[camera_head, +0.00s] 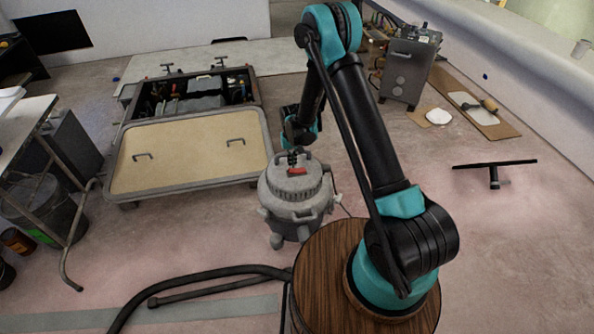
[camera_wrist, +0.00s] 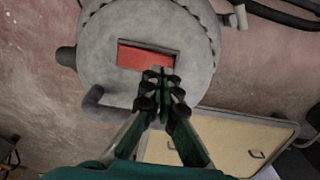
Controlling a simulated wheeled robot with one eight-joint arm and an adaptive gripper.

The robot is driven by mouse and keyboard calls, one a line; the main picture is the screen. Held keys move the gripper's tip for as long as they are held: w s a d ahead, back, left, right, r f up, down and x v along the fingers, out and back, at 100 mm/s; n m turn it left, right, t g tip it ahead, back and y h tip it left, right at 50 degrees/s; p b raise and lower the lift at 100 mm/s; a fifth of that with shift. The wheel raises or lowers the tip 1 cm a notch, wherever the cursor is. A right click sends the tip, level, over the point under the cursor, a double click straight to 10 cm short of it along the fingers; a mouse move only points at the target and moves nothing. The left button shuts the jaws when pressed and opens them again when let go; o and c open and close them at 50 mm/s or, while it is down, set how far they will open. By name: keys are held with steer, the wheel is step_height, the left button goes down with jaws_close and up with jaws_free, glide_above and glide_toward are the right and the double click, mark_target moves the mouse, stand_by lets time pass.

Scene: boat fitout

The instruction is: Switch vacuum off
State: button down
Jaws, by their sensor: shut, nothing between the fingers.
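The vacuum (camera_head: 293,205) is a grey canister on wheels, standing upright on the floor in the middle of the head view. Its round lid (camera_wrist: 100,50) fills the top of the wrist view. A red rocker switch (camera_wrist: 140,58) sits in a rectangular recess in the lid; it also shows as a small red patch in the head view (camera_head: 297,171). My gripper (camera_wrist: 160,76) is shut and empty, its fingertips over the right part of the switch recess and hiding some of it. I cannot tell whether the fingertips touch the switch.
A curved handle (camera_wrist: 100,105) stands out from the vacuum's side. A black hose (camera_head: 200,275) lies on the floor at front left. A low chest with a tan lid (camera_head: 190,155) stands left of the vacuum. A floor nozzle (camera_head: 494,172) lies at right, with open floor around it.

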mark_target(292, 170)
steer(key=shift+f, duration=1.25)
stand_by(0.8)
steer(key=shift+r, duration=3.5)
